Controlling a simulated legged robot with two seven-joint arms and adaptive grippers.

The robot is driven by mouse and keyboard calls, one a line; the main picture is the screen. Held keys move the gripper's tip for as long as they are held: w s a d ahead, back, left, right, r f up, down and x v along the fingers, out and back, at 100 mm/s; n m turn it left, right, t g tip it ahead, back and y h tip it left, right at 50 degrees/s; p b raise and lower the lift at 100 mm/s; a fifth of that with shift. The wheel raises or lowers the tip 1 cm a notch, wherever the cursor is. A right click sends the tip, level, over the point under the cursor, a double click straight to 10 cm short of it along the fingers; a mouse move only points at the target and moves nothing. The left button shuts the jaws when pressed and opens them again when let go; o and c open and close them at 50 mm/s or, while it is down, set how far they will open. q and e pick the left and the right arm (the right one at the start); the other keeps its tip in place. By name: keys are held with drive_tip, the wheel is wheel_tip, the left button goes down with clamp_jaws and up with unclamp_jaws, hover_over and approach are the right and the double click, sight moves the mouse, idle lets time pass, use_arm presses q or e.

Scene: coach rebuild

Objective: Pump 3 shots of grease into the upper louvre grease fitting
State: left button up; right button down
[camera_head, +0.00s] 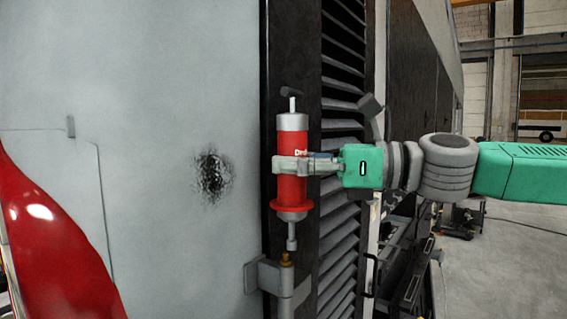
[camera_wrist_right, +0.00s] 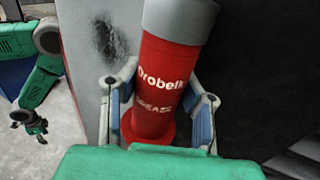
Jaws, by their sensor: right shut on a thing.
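A red grease gun (camera_head: 291,190) with grey end caps and a T-handle on top stands upright in front of the dark louvre panel (camera_head: 341,130). My right gripper (camera_head: 290,165) is shut around its barrel. In the right wrist view, the red barrel (camera_wrist_right: 163,75) sits between the two fingers of the right gripper (camera_wrist_right: 165,105). The gun's nozzle points down, just above a brass grease fitting (camera_head: 286,258) on a grey bracketed post. I cannot tell whether they touch. My left gripper (camera_wrist_right: 32,126) shows small in the wrist view, away from the gun; its jaws are unclear.
A grey body panel (camera_head: 170,70) with a dark scuffed patch (camera_head: 212,176) fills the left. A glossy red curved part (camera_head: 50,240) stands at lower left. The louvre slats lie close behind the gun. Open workshop floor (camera_head: 510,265) shows at right.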

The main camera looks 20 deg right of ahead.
drive_tip(key=shift+d+r, duration=0.1)
drive_tip(key=shift+d, duration=0.05)
drive_tip(key=shift+s+a, duration=0.15)
drive_tip(key=shift+a, duration=0.65)
drive_tip(key=shift+s+a+r, duration=0.1)
drive_tip(key=shift+a, duration=0.45)
use_arm(q)
drive_tip(key=shift+a+f, duration=0.15)
drive_tip(key=shift+a, duration=0.35)
drive_tip(key=shift+d, duration=0.15)
use_arm(e)
drive_tip(key=shift+d, duration=0.1)
drive_tip(key=shift+d, duration=0.4)
drive_tip(key=shift+a, duration=0.45)
drive_tip(key=shift+d, duration=0.2)
